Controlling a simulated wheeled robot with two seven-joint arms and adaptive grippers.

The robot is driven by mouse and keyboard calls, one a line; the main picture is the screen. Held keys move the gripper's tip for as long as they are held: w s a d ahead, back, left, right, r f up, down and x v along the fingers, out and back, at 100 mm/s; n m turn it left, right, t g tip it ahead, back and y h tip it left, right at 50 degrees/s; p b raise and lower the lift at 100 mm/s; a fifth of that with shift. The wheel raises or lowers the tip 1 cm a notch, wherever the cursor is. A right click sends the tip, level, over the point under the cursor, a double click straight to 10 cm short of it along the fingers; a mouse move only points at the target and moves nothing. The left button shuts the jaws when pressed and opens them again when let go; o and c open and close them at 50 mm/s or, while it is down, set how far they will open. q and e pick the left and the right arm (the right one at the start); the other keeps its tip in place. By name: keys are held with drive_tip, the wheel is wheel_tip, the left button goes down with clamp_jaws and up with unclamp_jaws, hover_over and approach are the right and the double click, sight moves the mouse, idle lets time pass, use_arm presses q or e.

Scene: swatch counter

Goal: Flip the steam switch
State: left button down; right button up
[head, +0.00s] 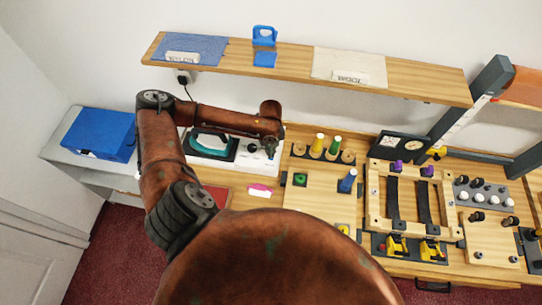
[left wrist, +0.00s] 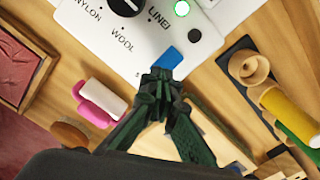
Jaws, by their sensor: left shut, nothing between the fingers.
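A white control panel (left wrist: 160,30) with NYLON, WOOL and LINEN labels fills the upper part of the left wrist view; in the head view it (head: 251,164) lies partly under my arm. A blue switch (left wrist: 172,57) sits at its lower edge beside a label mostly hidden by my fingers. A black dial (left wrist: 123,4) and a lit green light (left wrist: 182,8) are farther up. My left gripper (left wrist: 160,82) is shut and empty, its tips just below the blue switch; I cannot tell whether they touch it. My right gripper is not in view.
A teal iron (head: 209,144) stands left of the panel. A pink-and-white piece (left wrist: 101,100) lies on the wood near my fingers. Wooden holders with thread spools (head: 318,143) stand to the right. A shelf (head: 290,68) runs above the counter.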

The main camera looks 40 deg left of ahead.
use_arm(q)
drive_tip(key=shift+f+b, duration=0.4)
drive_tip(key=shift+f, duration=0.8)
idle(0.5)
wheel_tip(320, 180, up, 7)
drive_tip(key=p, duration=0.8)
drive_tip(key=shift+r, duration=0.1)
idle(0.6)
